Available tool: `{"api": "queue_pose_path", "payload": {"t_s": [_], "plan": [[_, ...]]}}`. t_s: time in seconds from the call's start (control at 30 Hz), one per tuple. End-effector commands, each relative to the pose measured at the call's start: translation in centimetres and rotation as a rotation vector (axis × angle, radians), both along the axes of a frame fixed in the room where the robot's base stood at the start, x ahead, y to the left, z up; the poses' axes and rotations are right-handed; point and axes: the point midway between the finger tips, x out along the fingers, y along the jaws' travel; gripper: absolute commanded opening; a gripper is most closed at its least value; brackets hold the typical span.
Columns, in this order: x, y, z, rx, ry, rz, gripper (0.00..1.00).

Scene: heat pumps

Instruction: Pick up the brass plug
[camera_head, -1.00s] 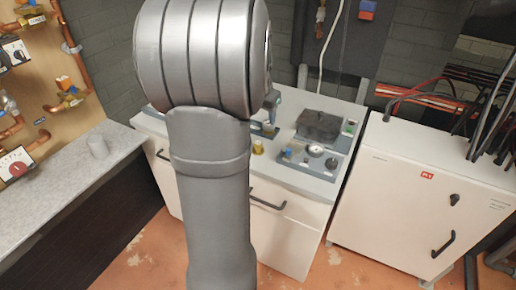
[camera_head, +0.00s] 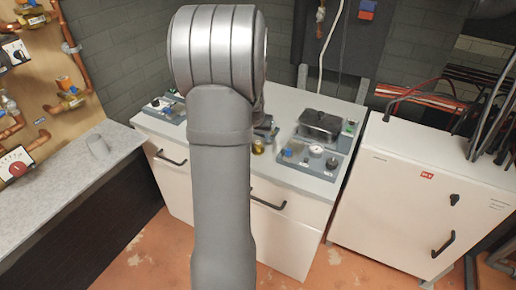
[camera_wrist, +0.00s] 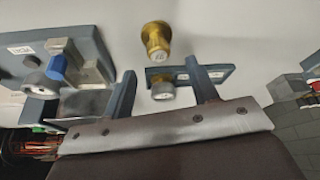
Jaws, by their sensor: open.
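The brass plug (camera_head: 258,147) stands on the light grey cabinet top in the head view, just right of my arm. In the wrist view the brass plug (camera_wrist: 156,38) shows as a gold knob with a label, beyond my fingertips and roughly centred between them. My gripper (camera_wrist: 160,67) is open, its two blue-grey fingers apart with nothing held. My arm hides most of the gripper in the head view.
A panel with a blue knob and gauge (camera_head: 311,155) sits right of the plug, with a dark box (camera_head: 319,124) behind it. In the wrist view a labelled block with a blue knob (camera_wrist: 56,64) lies close to the left finger. Another fitting (camera_head: 165,107) is at the cabinet's left.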

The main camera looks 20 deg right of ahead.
Motion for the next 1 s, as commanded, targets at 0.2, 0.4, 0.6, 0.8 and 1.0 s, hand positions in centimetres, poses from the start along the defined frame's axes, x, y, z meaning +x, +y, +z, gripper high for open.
{"api": "queue_pose_path", "payload": {"t_s": [0.2,0.4,0.6,0.8,1.0], "plan": [[0.4,-0.2,-1.2,0.001,0.001,-0.001,0.54],[1.1,-0.7,-3.6,0.002,0.002,-0.002,0.54],[1.8,-1.1,-5.5,0.001,0.001,-0.002,0.54],[2.0,-1.2,-5.7,0.001,0.0,-0.002,0.54],[2.0,-1.2,-5.7,0.0,0.0,-0.001,0.32]]}}
